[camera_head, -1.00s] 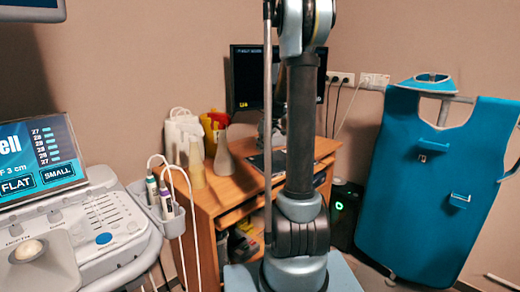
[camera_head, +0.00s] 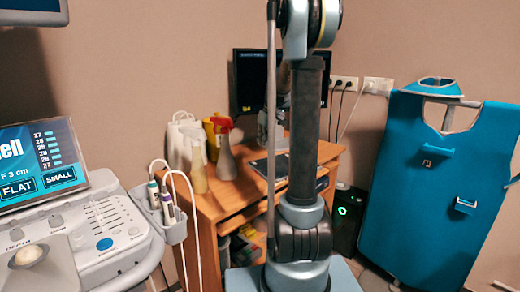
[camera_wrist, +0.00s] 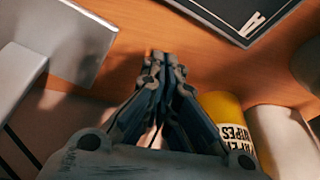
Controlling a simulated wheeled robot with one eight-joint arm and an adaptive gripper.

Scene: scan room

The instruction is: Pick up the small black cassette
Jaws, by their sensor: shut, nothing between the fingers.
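A flat black panel with a pale edge and a white mark (camera_wrist: 235,14) lies on the wooden desk at the top right of the wrist view, cut off by the frame. It looks like a cassette, but I cannot tell whether it is the small one. In the head view a dark flat item (camera_head: 266,166) lies on the desk, partly behind my arm. My gripper (camera_wrist: 161,58) is shut and empty over the bare wood, to the left of and below the black panel in the wrist view, apart from it. The head view does not clearly show my gripper.
A yellow wipes tub (camera_wrist: 224,108) and a white cylinder (camera_wrist: 281,140) stand close right of my gripper. A grey plate (camera_wrist: 70,42) is at left. Spray bottles (camera_head: 198,172) and a monitor (camera_head: 247,85) occupy the desk (camera_head: 215,200); a blue apron (camera_head: 430,190) hangs right.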

